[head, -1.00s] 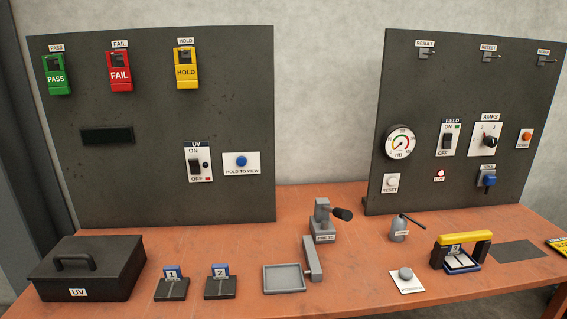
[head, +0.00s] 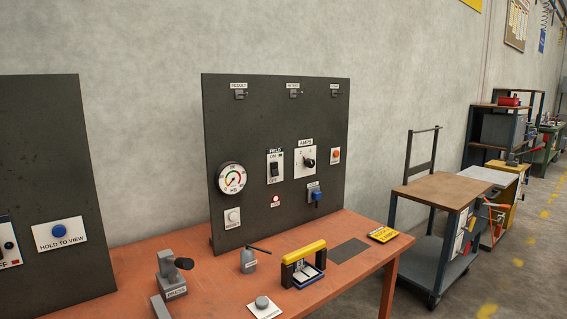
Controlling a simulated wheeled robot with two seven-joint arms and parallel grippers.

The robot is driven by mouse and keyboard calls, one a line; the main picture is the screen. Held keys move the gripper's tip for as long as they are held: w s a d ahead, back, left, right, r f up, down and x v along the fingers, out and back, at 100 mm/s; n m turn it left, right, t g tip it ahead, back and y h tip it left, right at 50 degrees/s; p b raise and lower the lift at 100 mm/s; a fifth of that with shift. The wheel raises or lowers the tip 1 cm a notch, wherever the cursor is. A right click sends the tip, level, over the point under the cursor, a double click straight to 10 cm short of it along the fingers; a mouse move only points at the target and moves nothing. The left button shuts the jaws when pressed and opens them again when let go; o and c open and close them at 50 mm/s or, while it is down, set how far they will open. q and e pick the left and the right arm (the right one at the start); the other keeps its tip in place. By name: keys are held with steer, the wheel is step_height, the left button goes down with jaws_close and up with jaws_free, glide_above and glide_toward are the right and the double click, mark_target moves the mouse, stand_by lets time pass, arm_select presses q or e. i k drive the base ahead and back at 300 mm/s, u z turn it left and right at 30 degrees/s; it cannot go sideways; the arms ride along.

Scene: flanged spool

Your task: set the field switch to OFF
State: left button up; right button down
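The FIELD switch (head: 274,169) is a black rocker on a white plate, left of centre on the right-hand dark panel (head: 232,118). ON is printed above the rocker and OFF below it. A small green mark shows beside the ON label. The picture is too small to tell for certain which way the rocker is tipped. Neither of my grippers shows in the head view.
A round gauge (head: 232,178) is left of the switch and an AMPS dial (head: 308,162) right of it. Carts stand to the right.

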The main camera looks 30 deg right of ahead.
mark_target(274, 165)
steer(key=z, duration=2.5)
steer(key=i, duration=1.6)
steer(key=u, duration=3.05)
steer(key=i, duration=0.3)
steer(key=u, duration=0.05)
